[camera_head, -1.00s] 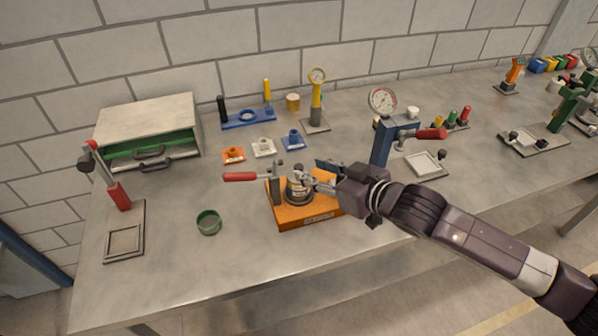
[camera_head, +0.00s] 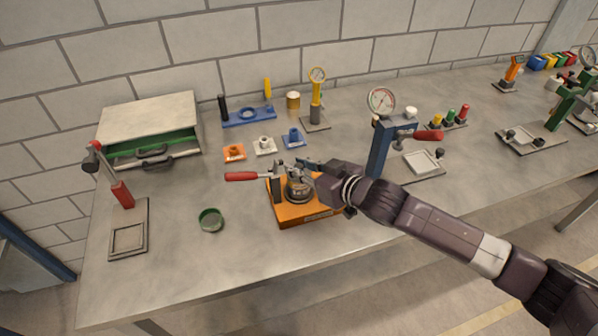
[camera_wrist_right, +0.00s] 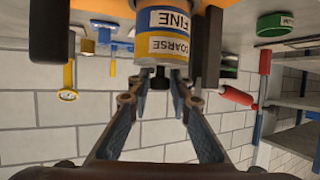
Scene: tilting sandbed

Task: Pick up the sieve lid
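The sieve stack (camera_head: 299,190) stands upright on an orange base (camera_head: 301,214) near the bench's front middle. In the head view my right gripper (camera_head: 308,171) partly hides the lid. My left gripper is not in view.
A red-handled clamp (camera_head: 245,176) stands at the left of the orange base. A blue gauge press (camera_head: 380,148) stands behind and right of my wrist. A green ring cup (camera_head: 210,220) lies to the left. The bench front between cup and base is clear.

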